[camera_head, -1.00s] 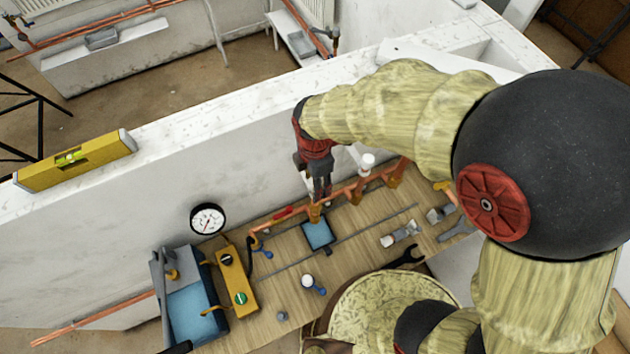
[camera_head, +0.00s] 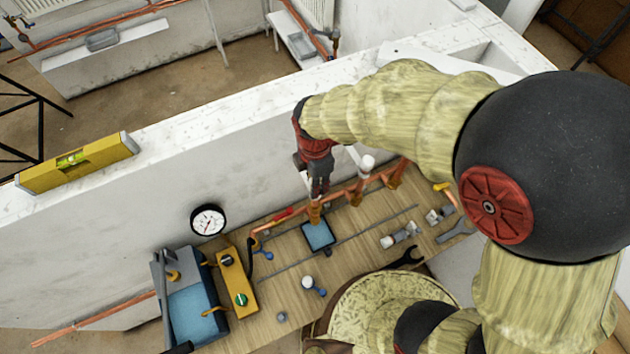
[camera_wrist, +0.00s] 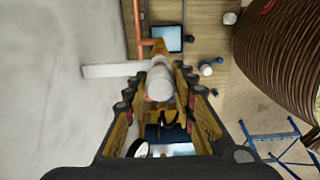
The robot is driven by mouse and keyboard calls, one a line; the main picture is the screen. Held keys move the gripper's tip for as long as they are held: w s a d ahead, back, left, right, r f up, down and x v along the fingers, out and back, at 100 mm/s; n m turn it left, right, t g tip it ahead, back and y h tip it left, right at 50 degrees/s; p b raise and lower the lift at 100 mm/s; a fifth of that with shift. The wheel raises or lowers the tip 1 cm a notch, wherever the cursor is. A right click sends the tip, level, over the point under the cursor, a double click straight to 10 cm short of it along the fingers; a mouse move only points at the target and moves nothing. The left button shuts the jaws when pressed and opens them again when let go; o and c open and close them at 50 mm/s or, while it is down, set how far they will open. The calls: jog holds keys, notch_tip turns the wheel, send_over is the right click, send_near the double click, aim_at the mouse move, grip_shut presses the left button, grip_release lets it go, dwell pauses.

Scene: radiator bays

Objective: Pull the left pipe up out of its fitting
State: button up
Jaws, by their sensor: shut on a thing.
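My gripper (camera_head: 319,187) points down over the bench beside the low white wall, above the left copper fitting (camera_head: 314,213). In the wrist view, my gripper (camera_wrist: 161,77) is shut on the left pipe (camera_wrist: 158,86), whose white upper part shows between the yellow fingers. The fingers hide most of the pipe in the head view. I cannot tell whether its lower end is still seated in the fitting. A second, white-topped pipe (camera_head: 367,163) stands to the right on the same copper run (camera_head: 347,196).
A blue pad (camera_head: 318,236) lies in front of the fitting. A gauge (camera_head: 208,220), a yellow box (camera_head: 238,283) and a blue-grey toolbox (camera_head: 190,300) are at left. Spanners (camera_head: 404,259) and grey fittings (camera_head: 400,236) lie at right. A spirit level (camera_head: 78,161) rests on the wall top.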

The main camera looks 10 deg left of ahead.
jog(key=shift+r+p, duration=0.9)
jog(key=shift+r, duration=0.75)
jog(key=o, duration=1)
jog(key=shift+f, duration=0.15)
jog(key=shift+c, duration=0.2)
notch_tip(320, 180, up, 7)
jog(key=p, duration=0.4)
jog(key=shift+s, duration=0.1)
